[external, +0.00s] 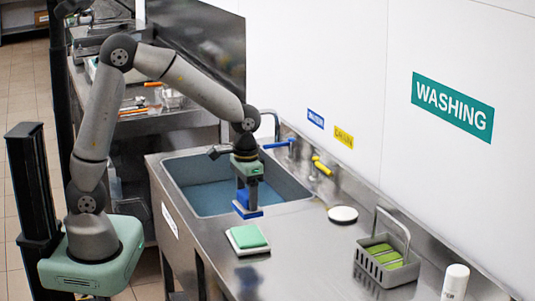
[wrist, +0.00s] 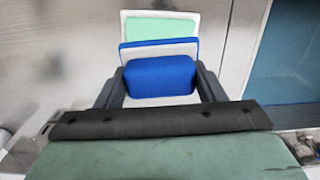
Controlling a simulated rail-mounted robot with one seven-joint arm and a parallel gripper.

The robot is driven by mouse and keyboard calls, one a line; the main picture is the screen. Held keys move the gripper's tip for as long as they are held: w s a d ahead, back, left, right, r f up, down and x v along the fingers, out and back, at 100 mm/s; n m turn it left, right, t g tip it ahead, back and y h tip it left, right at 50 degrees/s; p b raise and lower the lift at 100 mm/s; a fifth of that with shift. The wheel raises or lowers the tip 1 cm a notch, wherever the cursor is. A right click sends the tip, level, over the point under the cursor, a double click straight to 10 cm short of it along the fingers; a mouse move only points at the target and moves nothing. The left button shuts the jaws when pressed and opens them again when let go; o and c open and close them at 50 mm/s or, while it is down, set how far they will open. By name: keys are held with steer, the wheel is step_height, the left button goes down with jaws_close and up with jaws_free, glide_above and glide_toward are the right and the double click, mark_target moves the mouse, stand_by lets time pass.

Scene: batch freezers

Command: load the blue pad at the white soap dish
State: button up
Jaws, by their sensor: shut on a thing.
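My gripper (external: 247,200) points down at the sink's front edge, shut on the blue pad (external: 248,211). In the wrist view the blue pad (wrist: 160,76) sits between both fingers (wrist: 160,85), with a thin blue edge beyond it. It is held above the counter. A square white tray (external: 233,246) with a green pad (external: 249,236) on it lies just in front of and below the gripper; its white rim (wrist: 124,24) also shows in the wrist view. A low round white dish (external: 342,214) stands farther right by the wall; I see nothing on it.
The sink (external: 215,196) holds bluish water behind my gripper. A grey caddy (external: 385,262) with green sponges and a tall handle stands to the right, near a white bottle (external: 455,281). Blue and yellow taps (external: 321,165) line the wall. The steel counter between tray and caddy is clear.

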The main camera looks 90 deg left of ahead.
steer(key=shift+f+b, duration=2.2)
steer(key=shift+f, duration=0.85)
steer(key=shift+f+b, duration=0.45)
steer(key=shift+f, duration=0.15)
steer(key=shift+r+p, duration=2.6)
steer(key=shift+r, duration=1)
